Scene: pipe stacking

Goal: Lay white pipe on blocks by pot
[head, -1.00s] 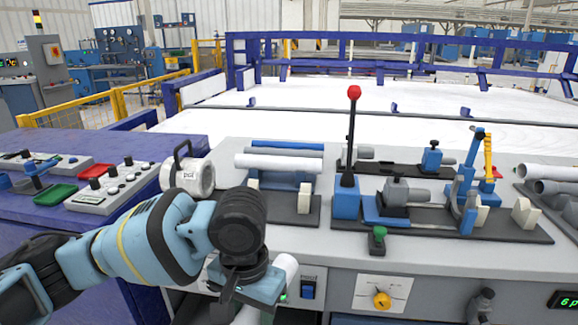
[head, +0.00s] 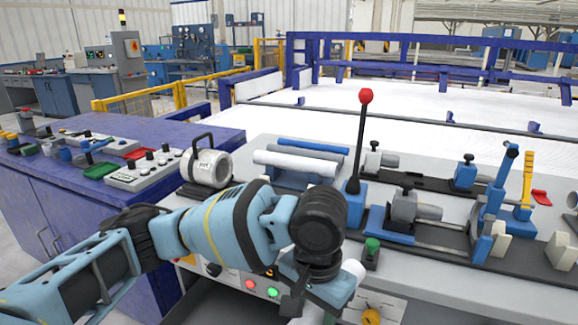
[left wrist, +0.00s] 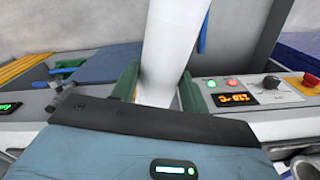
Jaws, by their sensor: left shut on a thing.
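My left gripper (left wrist: 158,92) is shut on a white pipe (left wrist: 168,45), which stands up between its green fingers in the left wrist view. In the head view my left gripper (head: 316,285) is in front of the bench's front edge, and an end of the held pipe (head: 353,270) shows beside it. The white pot (head: 208,168), with a black handle, lies on its side at the bench's left end. The blocks near the pot are hidden behind my left arm. My right gripper is not in view.
Another white pipe (head: 296,164) and a blue pipe (head: 312,146) lie on a rack right of the pot. A tall red-knobbed lever (head: 361,140) rises beside them. Clamps and cream blocks (head: 557,250) occupy the right. Control boxes stand on the blue cabinet (head: 90,190).

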